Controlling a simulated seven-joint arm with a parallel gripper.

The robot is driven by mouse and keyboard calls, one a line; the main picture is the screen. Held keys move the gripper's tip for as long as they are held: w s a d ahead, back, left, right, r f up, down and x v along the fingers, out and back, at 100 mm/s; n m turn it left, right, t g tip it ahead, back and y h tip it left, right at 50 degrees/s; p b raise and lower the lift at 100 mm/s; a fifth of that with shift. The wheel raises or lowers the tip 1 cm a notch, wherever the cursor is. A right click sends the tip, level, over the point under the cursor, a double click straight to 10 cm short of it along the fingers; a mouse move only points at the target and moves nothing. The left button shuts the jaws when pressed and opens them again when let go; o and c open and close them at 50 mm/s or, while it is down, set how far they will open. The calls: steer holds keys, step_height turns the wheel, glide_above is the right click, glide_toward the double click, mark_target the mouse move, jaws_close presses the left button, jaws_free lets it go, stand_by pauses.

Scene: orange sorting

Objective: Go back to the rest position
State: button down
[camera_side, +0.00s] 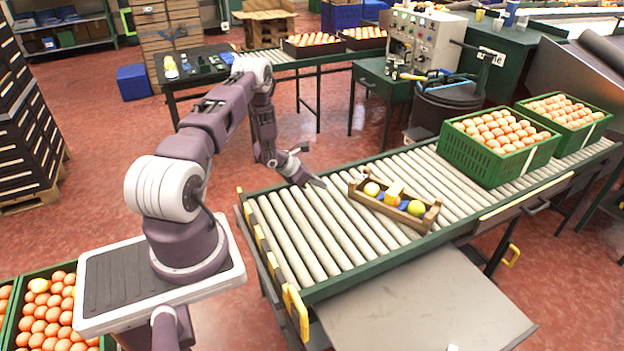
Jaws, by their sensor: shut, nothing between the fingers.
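My gripper (316,182) is shut and empty. It hangs over the left part of the roller conveyor (305,232), pointing down and to the right, to the left of a small wooden crate. The wooden crate (405,219) sits on the rollers and holds a few pieces of fruit. A pale round fruit (372,189) is at its left end, a yellow-orange one (393,195) in the middle and a yellow-green one (416,208) at its right end. Blue patches show between them. My gripper looks apart from the crate.
Two green crates of oranges, one nearer (484,168) and one farther (587,142), stand at the conveyor's right end. Another green crate of oranges (20,345) is at the lower left. A control panel (425,42) stands behind.

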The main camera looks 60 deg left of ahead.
steer(key=w+d+r+m+h, duration=0.25)
steer(key=d+r+m, duration=0.3)
steer(key=r, duration=0.55)
steer(key=w+d+r+m+h, duration=0.2)
steer(key=w+d+r+m, duration=0.2)
steer(key=d+r, duration=0.5)
steer(key=s+d+r+m+g+h, duration=0.2)
steer(key=d+r+m, duration=0.5)
steer(key=d+r, duration=0.5)
steer(key=s+d+r+m+g+y, duration=0.1)
steer(key=s+d+r+m+g, duration=0.1)
steer(key=s+d+r+m, duration=0.45)
steer(key=s+d+r+m+g+y, duration=0.1)
steer(key=s+d+r+m, duration=0.2)
steer(key=s+d+m, duration=0.5)
steer(key=s+a+m+y, duration=0.2)
steer(key=s, duration=0.6)
steer(key=s+a+m+t+y, duration=0.1)
steer(key=s+m+y, duration=0.1)
steer(key=s, duration=0.6)
steer(key=shift+a+f+m+t, duration=0.2)
steer(key=shift+a+m+t, duration=0.1)
steer(key=shift+a+m, duration=0.1)
